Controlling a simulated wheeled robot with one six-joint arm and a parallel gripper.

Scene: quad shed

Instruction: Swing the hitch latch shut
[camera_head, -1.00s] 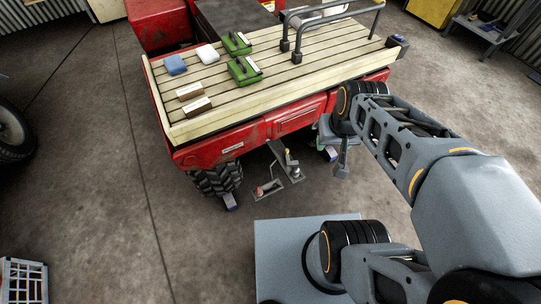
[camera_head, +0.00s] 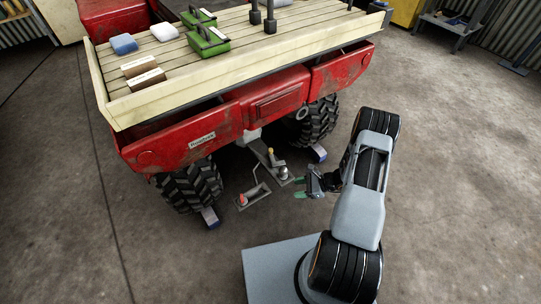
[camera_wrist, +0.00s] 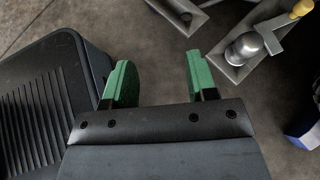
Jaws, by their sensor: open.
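The hitch (camera_head: 283,178) is a grey metal plate with a ball, low behind the red vehicle. A grey lever with a yellow knob (camera_head: 270,151) stands beside the ball and looks like the latch; I cannot tell its exact angle. In the wrist view the hitch ball (camera_wrist: 244,47) is at the upper right, and the yellow knob (camera_wrist: 302,8) is at the top right edge. My gripper (camera_head: 299,189) is open and empty, with green fingertips, just right of and nearer than the hitch. In the wrist view the fingers (camera_wrist: 160,68) are apart with bare floor between them.
A second plate with a red-knobbed lever (camera_head: 243,199) lies left of the hitch. The red tailgate (camera_head: 275,105) overhangs above.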

